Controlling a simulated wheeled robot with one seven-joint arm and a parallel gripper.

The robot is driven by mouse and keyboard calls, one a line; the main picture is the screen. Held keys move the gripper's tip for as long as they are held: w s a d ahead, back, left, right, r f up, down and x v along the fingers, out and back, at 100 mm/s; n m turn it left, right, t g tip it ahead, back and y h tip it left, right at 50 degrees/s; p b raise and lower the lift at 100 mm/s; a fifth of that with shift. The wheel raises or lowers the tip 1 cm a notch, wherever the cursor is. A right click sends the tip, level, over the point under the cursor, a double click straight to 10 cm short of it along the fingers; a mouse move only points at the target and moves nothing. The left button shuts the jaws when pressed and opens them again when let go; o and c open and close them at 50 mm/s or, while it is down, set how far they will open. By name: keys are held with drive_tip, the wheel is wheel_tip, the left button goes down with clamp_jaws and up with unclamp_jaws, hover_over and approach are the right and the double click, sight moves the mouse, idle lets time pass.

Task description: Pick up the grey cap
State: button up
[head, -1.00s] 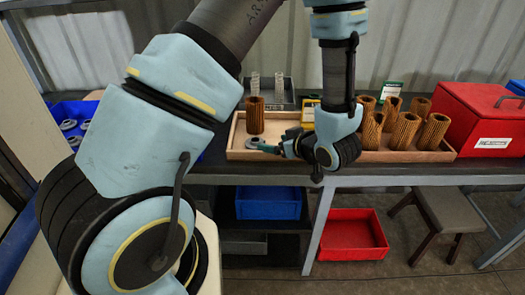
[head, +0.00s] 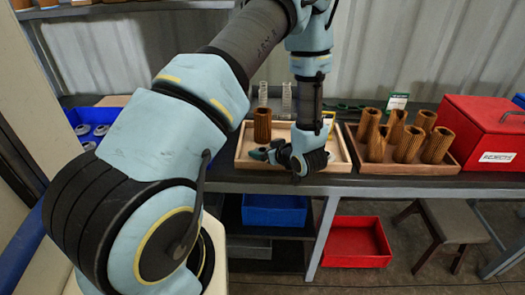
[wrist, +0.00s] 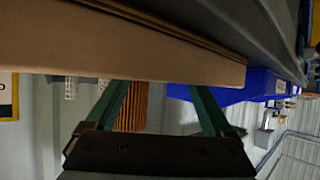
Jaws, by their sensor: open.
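My gripper (head: 262,154) is at the left wooden tray (head: 345,160), in front of an upright brown pleated cartridge (head: 263,124). In the wrist view its teal fingers (wrist: 158,90) stand apart with nothing visibly held. The cartridge (wrist: 132,108) shows behind the left finger there, and a pale tray wall (wrist: 140,50) crosses above the fingertips. No grey cap can be made out clearly at the gripper; the fingers may hide one. Several grey caps (head: 82,129) lie in a blue bin (head: 85,112) at the left.
A second wooden tray (head: 445,168) to the right holds several upright pleated cartridges (head: 408,142). A red box (head: 485,130) stands beyond it. Clear racks (head: 263,94) and a yellow card (head: 328,120) are behind the left tray. A blue bin (head: 275,210) and a red bin (head: 355,242) are below.

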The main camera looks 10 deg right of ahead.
drive_tip(key=c, duration=1)
drive_tip(key=shift+o, duration=0.2)
